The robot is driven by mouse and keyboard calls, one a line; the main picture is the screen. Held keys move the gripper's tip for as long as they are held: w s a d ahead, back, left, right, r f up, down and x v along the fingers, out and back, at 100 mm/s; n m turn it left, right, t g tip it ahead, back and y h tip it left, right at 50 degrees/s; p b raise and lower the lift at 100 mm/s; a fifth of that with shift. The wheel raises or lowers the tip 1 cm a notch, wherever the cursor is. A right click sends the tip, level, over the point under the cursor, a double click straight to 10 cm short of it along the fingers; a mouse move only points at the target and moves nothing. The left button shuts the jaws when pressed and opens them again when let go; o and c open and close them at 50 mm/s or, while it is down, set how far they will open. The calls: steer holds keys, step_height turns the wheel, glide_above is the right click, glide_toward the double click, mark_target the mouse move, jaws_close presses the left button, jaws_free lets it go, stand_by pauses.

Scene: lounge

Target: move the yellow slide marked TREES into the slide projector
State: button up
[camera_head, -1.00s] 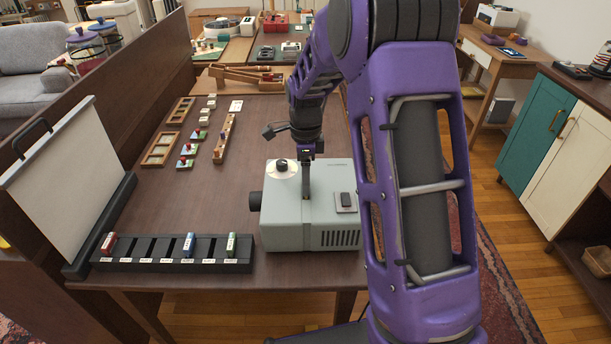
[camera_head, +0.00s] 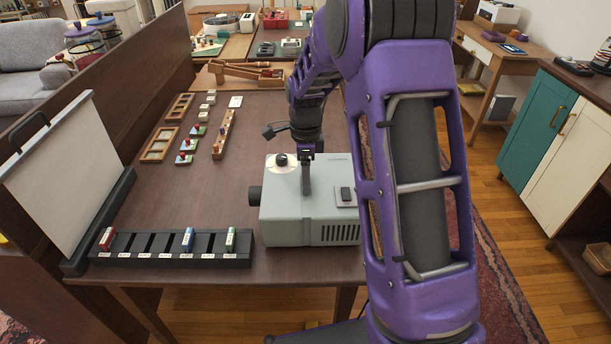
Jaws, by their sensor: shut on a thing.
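The slide projector (camera_head: 318,224) is a pale grey box on the brown table, with a dark lens on its left side and a round pale disc with a black knob (camera_head: 282,160) on top. My gripper (camera_head: 306,192) points down onto the projector's top, right of the knob. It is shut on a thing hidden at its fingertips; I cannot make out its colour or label. No yellow slide marked TREES can be made out.
A white screen (camera_head: 65,165) stands at the table's left edge. Wooden trays (camera_head: 160,144) and small blocks lie behind the rack. A dark switch plate (camera_head: 346,195) is on the projector's top right. The table between rack and trays is clear.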

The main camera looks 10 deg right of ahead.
steer(key=shift+s+f+b, duration=0.25)
steer(key=shift+f+b, duration=0.1)
steer(key=shift+f, duration=0.4)
steer(key=o, duration=1.4)
steer(key=shift+w+r+p, duration=0.15)
steer(key=shift+r+p, duration=2.1)
steer(key=shift+r, duration=1)
